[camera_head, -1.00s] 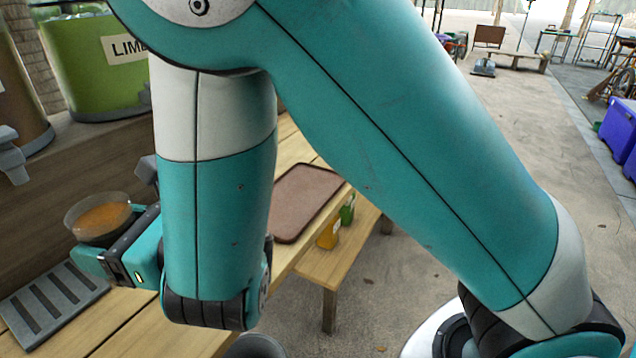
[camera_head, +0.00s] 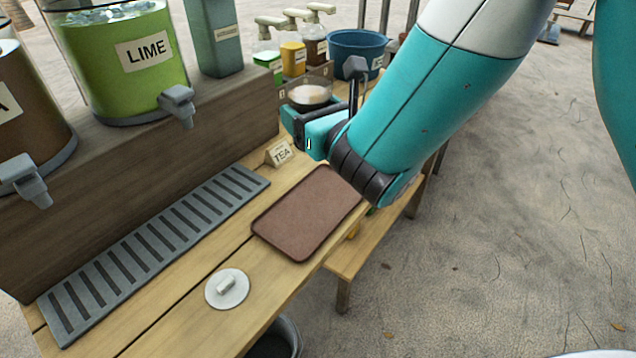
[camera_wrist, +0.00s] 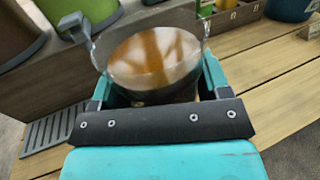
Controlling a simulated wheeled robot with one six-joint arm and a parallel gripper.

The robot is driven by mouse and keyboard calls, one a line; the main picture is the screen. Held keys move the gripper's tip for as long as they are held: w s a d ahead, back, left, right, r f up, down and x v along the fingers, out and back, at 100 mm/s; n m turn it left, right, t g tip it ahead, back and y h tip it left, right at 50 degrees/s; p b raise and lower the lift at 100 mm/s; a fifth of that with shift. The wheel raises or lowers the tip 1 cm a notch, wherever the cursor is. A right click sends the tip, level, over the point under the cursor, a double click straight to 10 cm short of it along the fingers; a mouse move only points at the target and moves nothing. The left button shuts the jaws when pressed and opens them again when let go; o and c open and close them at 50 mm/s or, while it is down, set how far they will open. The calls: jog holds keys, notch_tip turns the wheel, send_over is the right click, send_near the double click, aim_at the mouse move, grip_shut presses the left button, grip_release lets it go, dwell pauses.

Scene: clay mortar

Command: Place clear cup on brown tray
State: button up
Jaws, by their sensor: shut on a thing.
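The clear cup (camera_head: 310,95) shows in the head view, partly hidden by my gripper (camera_head: 303,118). The wrist view also shows the cup (camera_wrist: 155,58), holding an amber drink, between the two fingers of my gripper (camera_wrist: 150,85). My gripper is shut on the cup and holds it past the far end of the tray in the head view. I cannot tell its exact height. The brown tray (camera_head: 300,215) lies flat and empty on the wooden table, its far right corner close to my arm.
A slotted grey drip grate (camera_head: 160,245) runs along the dispenser stand. A TEA sign (camera_head: 279,153) stands behind the tray, and a round white lid (camera_head: 227,288) lies in front. Pump bottles (camera_head: 293,57) and a blue tub (camera_head: 355,55) stand at the back.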

jog(key=shift+w+d+r+h+p, duration=0.1)
jog(key=shift+w+r+h+p, duration=0.15)
jog(key=shift+r, duration=0.35)
jog(key=shift+w+r+h+p, duration=0.15)
jog(key=shift+w+r, duration=0.2)
jog(key=shift+r, duration=0.25)
jog(key=shift+w, duration=0.25)
notch_tip(320, 180, down, 20)
jog(key=b, duration=1.7)
jog(key=shift+w, duration=0.1)
jog(key=shift+f+b, duration=0.2)
jog(key=shift+b, duration=0.1)
jog(key=o, duration=1.2)
jog(key=shift+d, duration=0.1)
jog(key=shift+o, duration=0.2)
jog(key=shift+r, duration=0.2)
